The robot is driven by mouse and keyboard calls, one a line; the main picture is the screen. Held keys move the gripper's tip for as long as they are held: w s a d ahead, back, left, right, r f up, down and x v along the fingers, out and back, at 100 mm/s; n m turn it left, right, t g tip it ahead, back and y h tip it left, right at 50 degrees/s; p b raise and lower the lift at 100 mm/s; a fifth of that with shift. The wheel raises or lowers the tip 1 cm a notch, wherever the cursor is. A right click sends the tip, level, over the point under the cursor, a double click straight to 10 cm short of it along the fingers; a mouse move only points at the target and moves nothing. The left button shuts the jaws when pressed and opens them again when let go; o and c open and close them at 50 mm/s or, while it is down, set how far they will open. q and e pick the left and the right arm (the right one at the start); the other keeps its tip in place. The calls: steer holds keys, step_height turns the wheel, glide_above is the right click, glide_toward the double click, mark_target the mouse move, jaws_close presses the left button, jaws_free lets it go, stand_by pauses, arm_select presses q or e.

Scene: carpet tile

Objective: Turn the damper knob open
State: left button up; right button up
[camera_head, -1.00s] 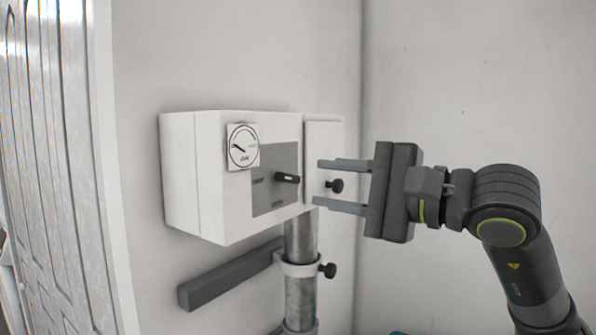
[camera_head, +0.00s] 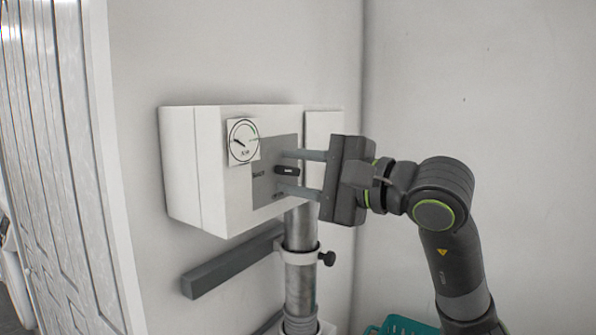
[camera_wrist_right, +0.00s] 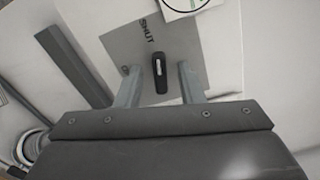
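The damper knob (camera_head: 287,171) is a small black lever with a pale mark, on a grey plate (camera_head: 265,187) on the front of a white wall box (camera_head: 221,205). In the right wrist view the knob (camera_wrist_right: 160,74) lies between my right gripper's two fingers, with a gap on each side. The word SHUT shows on the plate near it. My right gripper (camera_head: 289,171) is open, one finger above the knob and one below in the head view. A round dial (camera_head: 243,141) sits on the box, its needle pointing left. My left gripper is not in view.
A metal pipe (camera_head: 300,262) with a clamp and black knob (camera_head: 327,259) runs down below the box. A dark grey bar (camera_head: 228,265) is on the wall. A teal basket (camera_head: 402,326) is at the bottom. A ribbed white panel stands left.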

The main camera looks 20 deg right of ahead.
steer(key=shift+c, duration=0.4)
jaws_close()
